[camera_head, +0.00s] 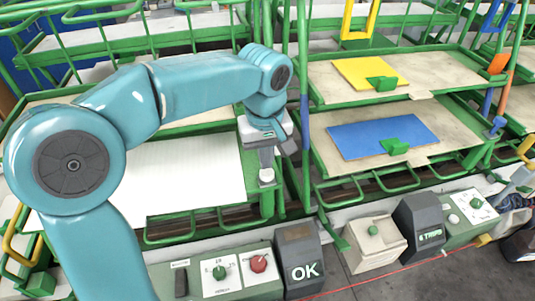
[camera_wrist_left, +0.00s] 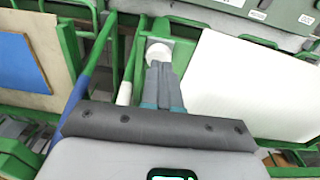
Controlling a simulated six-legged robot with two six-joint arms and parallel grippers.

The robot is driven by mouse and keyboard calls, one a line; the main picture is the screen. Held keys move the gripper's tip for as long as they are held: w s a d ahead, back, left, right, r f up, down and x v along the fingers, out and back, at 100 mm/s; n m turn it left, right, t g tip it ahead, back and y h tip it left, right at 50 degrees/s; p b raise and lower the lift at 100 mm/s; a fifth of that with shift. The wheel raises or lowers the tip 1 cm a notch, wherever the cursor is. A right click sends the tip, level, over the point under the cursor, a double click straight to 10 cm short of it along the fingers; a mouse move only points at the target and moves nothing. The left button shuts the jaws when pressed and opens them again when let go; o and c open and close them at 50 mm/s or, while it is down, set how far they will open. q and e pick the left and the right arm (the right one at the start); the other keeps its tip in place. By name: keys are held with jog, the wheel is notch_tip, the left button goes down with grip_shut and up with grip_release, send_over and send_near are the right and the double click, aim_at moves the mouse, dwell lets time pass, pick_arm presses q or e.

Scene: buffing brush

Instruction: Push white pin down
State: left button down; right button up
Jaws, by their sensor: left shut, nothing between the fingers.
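The white pin (camera_head: 267,175) is a short round white cap on top of a green post at the right front corner of the white panel. In the left wrist view the white pin (camera_wrist_left: 158,52) shows just beyond the fingertips. My left gripper (camera_head: 266,164) points down over the pin with its fingers shut and empty. Its tips (camera_wrist_left: 160,66) overlap the pin in the picture, and I cannot tell whether they touch it. The fingers hide part of the pin. My right gripper is not in view.
The white panel (camera_head: 180,178) lies left of the post. A blue plate (camera_head: 375,136) and a yellow plate (camera_head: 370,72) lie on green-framed shelves to the right. A blue upright (camera_head: 304,118) stands close right of the gripper. Control boxes (camera_head: 300,262) line the front.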

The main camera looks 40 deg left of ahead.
aim_at(266, 176)
pick_arm(q)
notch_tip(266, 176, up, 12)
jog(key=shift+s+d+f+p, duration=0.2)
jog(key=shift+s+p, duration=0.15)
jog(key=shift+p, duration=0.1)
dwell(0.4)
